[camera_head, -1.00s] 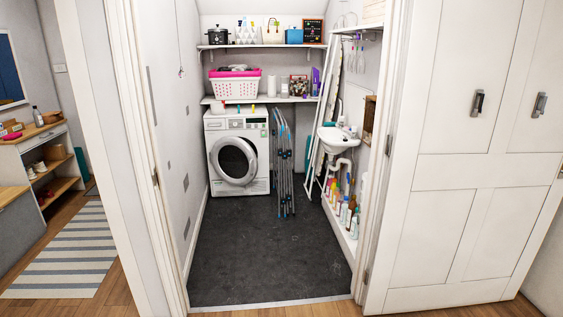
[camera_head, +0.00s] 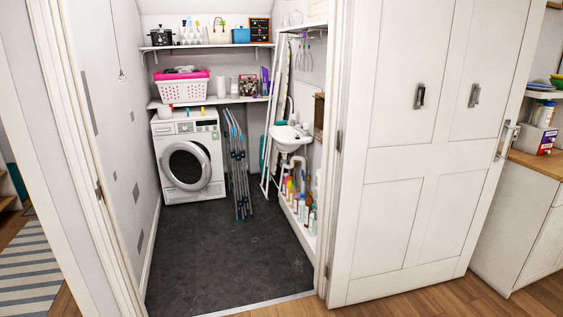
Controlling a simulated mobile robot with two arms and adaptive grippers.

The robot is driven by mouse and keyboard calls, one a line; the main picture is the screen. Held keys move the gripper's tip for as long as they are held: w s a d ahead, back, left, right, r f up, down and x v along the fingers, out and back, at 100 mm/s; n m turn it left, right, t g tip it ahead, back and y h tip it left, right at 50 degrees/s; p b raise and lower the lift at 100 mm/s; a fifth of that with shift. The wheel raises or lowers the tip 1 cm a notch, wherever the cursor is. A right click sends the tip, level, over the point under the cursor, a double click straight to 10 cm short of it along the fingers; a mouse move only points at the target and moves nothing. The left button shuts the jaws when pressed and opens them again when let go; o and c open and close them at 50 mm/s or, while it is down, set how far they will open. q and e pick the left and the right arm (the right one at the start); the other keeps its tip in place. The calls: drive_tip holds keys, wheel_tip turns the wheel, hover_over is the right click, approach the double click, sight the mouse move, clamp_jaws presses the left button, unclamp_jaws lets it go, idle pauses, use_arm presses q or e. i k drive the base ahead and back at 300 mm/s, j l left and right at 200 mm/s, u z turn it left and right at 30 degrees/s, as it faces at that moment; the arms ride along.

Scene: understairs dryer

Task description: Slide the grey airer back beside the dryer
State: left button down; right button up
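The folded grey airer (camera_head: 238,165), with blue joints and tips, stands upright and leans slightly in the understairs space. It is just right of the white dryer (camera_head: 188,158), with its feet on the dark floor. The dryer stands against the back wall under the lower shelf, its round door shut. Neither of my grippers shows in the head view.
A white door (camera_head: 420,150) stands open on the right of the doorway. A small basin (camera_head: 290,140) and several bottles (camera_head: 303,205) line the right wall, near a leaning white frame. The dark floor (camera_head: 215,250) in front of the dryer is clear.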

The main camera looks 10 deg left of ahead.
sight(237, 155)
drive_tip(key=i+j+u, duration=0.3)
drive_tip(key=i, duration=0.7)
drive_tip(key=i+u, duration=0.25)
drive_tip(key=i, duration=0.8)
